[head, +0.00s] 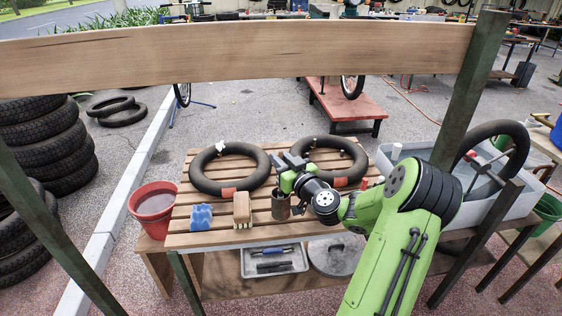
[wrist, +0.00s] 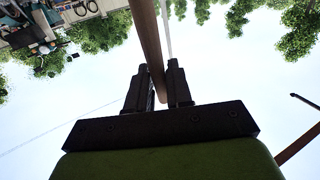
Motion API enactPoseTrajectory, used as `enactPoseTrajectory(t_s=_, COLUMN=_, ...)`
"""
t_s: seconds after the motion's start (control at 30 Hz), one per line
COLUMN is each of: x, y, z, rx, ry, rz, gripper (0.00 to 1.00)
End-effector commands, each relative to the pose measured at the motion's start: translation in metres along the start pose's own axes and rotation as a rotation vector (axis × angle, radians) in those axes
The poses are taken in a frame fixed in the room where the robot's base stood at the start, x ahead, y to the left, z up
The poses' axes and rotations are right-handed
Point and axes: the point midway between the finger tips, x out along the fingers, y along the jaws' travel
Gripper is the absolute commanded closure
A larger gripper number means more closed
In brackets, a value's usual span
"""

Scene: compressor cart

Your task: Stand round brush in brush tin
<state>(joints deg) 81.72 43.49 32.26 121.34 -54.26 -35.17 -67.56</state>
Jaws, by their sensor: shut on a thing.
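The brush tin (head: 281,208) is a dark brown cylinder near the front edge of the slatted bench. My gripper (head: 288,163) is just above and behind it in the head view. In the wrist view my gripper (wrist: 158,88) is shut on a slim brown rod, the round brush (wrist: 148,45), between its two dark fingers. The rod runs from the fingers out of the picture's top edge. In the head view the round brush is not clearly made out. I cannot tell whether its lower end is inside the tin.
A tan block brush (head: 242,209) and a blue sponge (head: 201,217) are left of the tin. Two black tyres (head: 229,188) (head: 329,181) lie behind on the slatted bench (head: 185,238). A red bucket (head: 154,203) is at left, a grey basin (head: 400,205) at right. A wooden board (head: 230,60) crosses above.

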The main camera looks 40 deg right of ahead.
Motion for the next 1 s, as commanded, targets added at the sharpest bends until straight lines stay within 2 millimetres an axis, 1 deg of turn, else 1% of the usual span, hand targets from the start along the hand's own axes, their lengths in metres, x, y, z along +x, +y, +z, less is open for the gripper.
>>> enactPoseTrajectory(t_s=0.03, x=0.0, y=-0.0001, z=0.0079, rx=-0.001, ry=0.001, rz=0.0, gripper=1.0)
enactPoseTrajectory(t_s=0.17, x=-0.0001, y=0.0001, z=0.0148, rx=-0.001, ry=0.0, rz=0.0, gripper=1.0)
enactPoseTrajectory(t_s=0.47, x=-0.0001, y=0.0001, z=0.0146, rx=0.0, ry=0.0, rz=0.0, gripper=1.0)
enactPoseTrajectory(t_s=0.5, x=-0.0001, y=0.0, z=0.0145, rx=0.0, ry=0.0, rz=0.0, gripper=0.77)
enactPoseTrajectory(t_s=0.67, x=-0.0001, y=0.0, z=0.0146, rx=0.0, ry=0.0, rz=0.0, gripper=0.52)
enactPoseTrajectory(t_s=0.7, x=-0.0001, y=0.0, z=0.0146, rx=0.0, ry=0.0, rz=0.0, gripper=0.5)
enactPoseTrajectory(t_s=0.93, x=-0.0006, y=0.0001, z=0.015, rx=0.0, ry=-0.001, rz=0.0, gripper=0.5)
enactPoseTrajectory(t_s=1.0, x=-0.0046, y=0.0004, z=0.0158, rx=0.0, ry=-0.002, rz=0.001, gripper=0.5)
